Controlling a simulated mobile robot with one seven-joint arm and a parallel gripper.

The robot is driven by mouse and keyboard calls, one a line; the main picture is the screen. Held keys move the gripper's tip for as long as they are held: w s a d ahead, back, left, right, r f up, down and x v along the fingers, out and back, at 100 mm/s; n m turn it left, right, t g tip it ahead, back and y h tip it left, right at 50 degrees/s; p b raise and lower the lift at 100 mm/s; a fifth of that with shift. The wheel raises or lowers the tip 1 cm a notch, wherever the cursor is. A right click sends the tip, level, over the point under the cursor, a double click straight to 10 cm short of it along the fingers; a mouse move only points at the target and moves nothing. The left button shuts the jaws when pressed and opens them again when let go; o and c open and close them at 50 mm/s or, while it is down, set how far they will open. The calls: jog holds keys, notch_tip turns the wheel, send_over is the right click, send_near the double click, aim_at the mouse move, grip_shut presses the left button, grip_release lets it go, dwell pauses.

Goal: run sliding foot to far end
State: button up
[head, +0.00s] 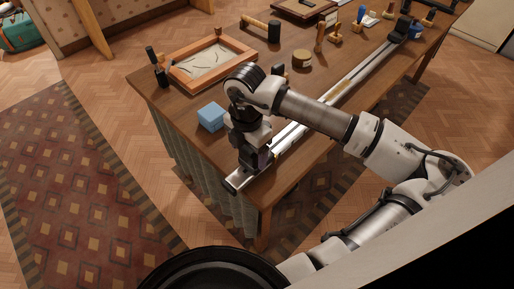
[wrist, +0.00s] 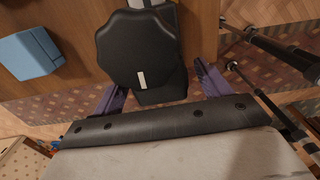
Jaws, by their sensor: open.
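A long metal rail (head: 239,181) lies along the right side of the wooden table, from the near corner to the far end. In the wrist view, a black rounded block with a small white mark (wrist: 137,50), seemingly the sliding foot, sits on the rail's line. My gripper (head: 257,158) is low over the rail's near end. Its purple fingers (wrist: 160,86) are open, one on each side of the black block; whether they touch it I cannot tell. In the head view my gripper and arm hide most of the block. A dark fitting (head: 401,28) stands at the rail's far end.
A light blue box (head: 212,117) stands left of my gripper; it also shows in the wrist view (wrist: 28,54). A framed tray (head: 213,62), a round tin (head: 301,58), a mallet (head: 264,27) and small tools occupy the tabletop. Patterned rugs (head: 72,180) cover the floor.

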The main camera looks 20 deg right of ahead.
jog(key=shift+r+p, duration=0.75)
jog(key=shift+r, duration=2.1)
